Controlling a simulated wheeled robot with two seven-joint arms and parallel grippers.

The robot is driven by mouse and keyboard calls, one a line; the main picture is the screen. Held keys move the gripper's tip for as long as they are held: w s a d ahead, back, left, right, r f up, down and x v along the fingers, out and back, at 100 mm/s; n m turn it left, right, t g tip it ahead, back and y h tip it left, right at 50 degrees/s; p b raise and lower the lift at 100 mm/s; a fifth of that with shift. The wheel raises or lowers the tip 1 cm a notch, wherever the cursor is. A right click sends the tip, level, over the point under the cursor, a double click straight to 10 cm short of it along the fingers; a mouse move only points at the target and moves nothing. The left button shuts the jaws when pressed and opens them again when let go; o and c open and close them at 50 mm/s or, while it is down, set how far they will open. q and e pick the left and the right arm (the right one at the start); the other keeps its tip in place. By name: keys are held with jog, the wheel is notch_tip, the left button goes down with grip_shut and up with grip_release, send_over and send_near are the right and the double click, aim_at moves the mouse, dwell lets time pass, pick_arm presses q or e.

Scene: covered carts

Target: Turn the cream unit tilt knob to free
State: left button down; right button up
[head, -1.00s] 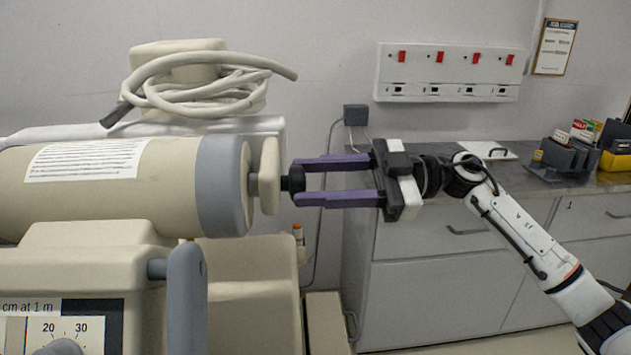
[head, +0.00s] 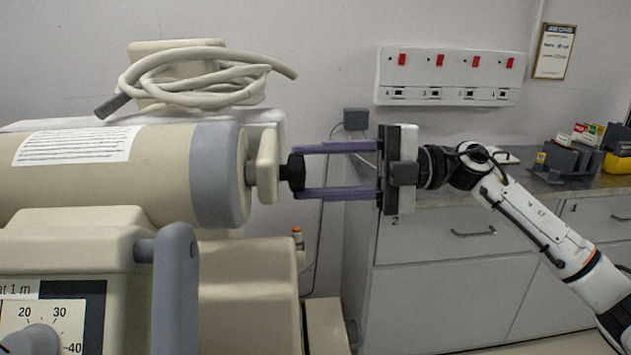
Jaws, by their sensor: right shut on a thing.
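The cream unit (head: 95,185) is a big horizontal cylinder with a grey end band at the left. From its right end a short shaft runs through an upright cream plate (head: 267,166) to a black tilt knob (head: 286,172). My right gripper (head: 297,172) reaches in from the right, its two purple fingers one above the other. It is shut on the black knob, the fingertips at its upper and lower edges. No marking for free or locked can be read at the knob. My left gripper is out of view.
A coiled cream cable (head: 195,78) lies on top of the unit. A grey handle (head: 175,285) and a numbered dial (head: 35,338) are below. Grey cabinets (head: 455,270) with a worktop holding small boxes stand behind my right arm. A switch panel (head: 449,76) is on the wall.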

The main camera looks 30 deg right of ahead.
jog(key=n+b, duration=0.3)
jog(key=n, duration=0.2)
jog(key=shift+f, duration=0.1)
jog(key=shift+n, duration=0.3)
dwell(0.4)
jog(key=o, duration=1.1)
jog(key=shift+c, duration=0.2)
